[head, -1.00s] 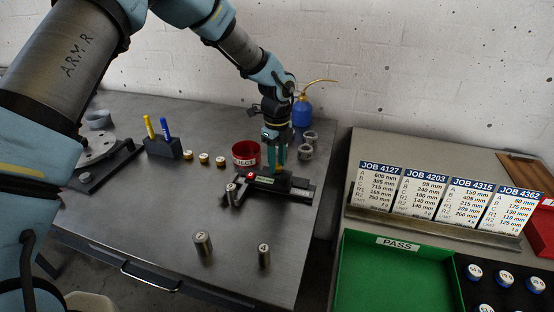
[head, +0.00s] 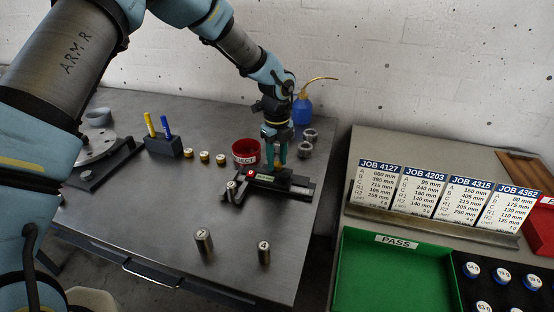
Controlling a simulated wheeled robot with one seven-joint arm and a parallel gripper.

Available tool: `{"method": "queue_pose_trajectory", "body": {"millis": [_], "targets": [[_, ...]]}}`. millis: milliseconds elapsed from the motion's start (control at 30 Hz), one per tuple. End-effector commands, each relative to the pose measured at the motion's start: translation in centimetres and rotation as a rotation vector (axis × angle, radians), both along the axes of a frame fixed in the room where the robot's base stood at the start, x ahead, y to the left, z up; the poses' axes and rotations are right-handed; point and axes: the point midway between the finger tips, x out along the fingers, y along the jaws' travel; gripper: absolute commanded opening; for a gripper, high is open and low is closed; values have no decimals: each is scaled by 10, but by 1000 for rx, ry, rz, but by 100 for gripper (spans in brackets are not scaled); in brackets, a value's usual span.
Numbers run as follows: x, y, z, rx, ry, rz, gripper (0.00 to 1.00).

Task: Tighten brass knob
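A dark clamp-like fixture with a long rail (head: 300,190) lies near the table's right end. It has a red button or lamp (head: 250,173) and a small green display (head: 264,177). My gripper (head: 276,166) points straight down over the block on this fixture, with its two teal fingers seen side by side and a narrow gap between them. The fingertips reach the top of the block.
A red bin (head: 246,153) and several brass-topped pieces (head: 204,156) stand left of the fixture. Two steel cylinders (head: 204,241) (head: 264,252) stand in front. A blue oil can (head: 302,111) and grey rings (head: 305,149) are behind. A green PASS tray (head: 385,285) is right.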

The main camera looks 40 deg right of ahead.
Motion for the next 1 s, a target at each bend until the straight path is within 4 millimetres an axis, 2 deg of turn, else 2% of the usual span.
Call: {"method": "queue_pose_trajectory", "body": {"millis": [33,200,433,567,667,1000], "targets": [[0,0,0,0,0,0,48],[0,0,0,0,0,1,67],[0,0,0,0,1,1,67],[0,-1,7,-3,0,2,67],[0,-1,21,-4,-1,1,67],[0,-1,86,-4,-2,2,67]]}}
